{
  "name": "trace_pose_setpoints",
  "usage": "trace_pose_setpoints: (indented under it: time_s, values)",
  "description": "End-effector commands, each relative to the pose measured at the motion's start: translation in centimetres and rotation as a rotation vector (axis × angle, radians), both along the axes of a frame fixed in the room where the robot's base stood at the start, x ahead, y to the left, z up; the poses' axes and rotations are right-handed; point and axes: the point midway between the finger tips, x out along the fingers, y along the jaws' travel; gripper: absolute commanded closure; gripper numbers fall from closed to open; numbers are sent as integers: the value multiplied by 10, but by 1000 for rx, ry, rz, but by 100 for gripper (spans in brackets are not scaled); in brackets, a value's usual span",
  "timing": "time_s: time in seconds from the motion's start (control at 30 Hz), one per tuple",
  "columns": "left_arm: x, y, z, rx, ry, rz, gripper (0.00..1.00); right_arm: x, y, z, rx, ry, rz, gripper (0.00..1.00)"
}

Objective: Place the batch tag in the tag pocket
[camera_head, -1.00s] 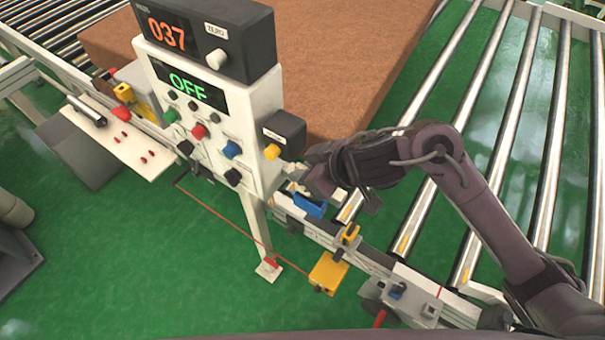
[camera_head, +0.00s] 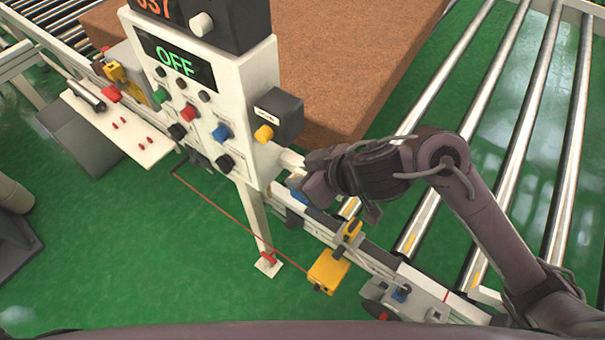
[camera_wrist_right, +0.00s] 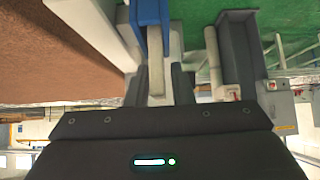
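My right gripper (camera_head: 312,189) is low beside the rail, just right of the control panel's lower edge. In the right wrist view its two dark fingers (camera_wrist_right: 158,83) stand apart, with a narrow pale strip (camera_wrist_right: 157,77) between them. I cannot tell whether both fingers touch the strip. A blue piece (camera_wrist_right: 151,28) lies just beyond the strip, against a whitish block; it also shows in the head view (camera_head: 297,196), partly hidden by the gripper. I cannot tell for sure which of these is the batch tag or the tag pocket. My left gripper is out of view.
The control panel (camera_head: 208,100) with knobs and an OFF display stands close left of the gripper. A brown mattress (camera_head: 340,50) lies behind it on rollers (camera_head: 440,85). A yellow box (camera_head: 328,272) hangs at the rail's front. A white shelf (camera_head: 120,130) is at left.

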Motion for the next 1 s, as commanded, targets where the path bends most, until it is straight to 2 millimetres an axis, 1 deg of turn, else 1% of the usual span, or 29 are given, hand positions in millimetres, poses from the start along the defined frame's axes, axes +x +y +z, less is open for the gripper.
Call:
trace_pose_setpoints:
  time_s: [0.03, 0.07, 0.3, 0.43, 0.57, 0.8, 1.0]
  values:
    - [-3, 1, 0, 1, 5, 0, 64, 0, 0, 0, 0, 0, 0, 72]
    - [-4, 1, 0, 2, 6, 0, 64, 0, 0, 0, 0, 0, 0, 69]
    - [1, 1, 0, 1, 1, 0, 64, 0, 0, 0, 0, 0, 1, 69]
    - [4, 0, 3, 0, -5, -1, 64, -2, -3, 5, -1, -2, 2, 69]
    - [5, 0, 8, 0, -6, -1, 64, -9, -14, 21, -1, -5, 1, 69]
    - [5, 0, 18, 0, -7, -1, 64, -31, -44, 57, -3, -7, 1, 69]
    - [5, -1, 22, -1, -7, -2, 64, -45, -62, 78, -2, -3, 2, 69]
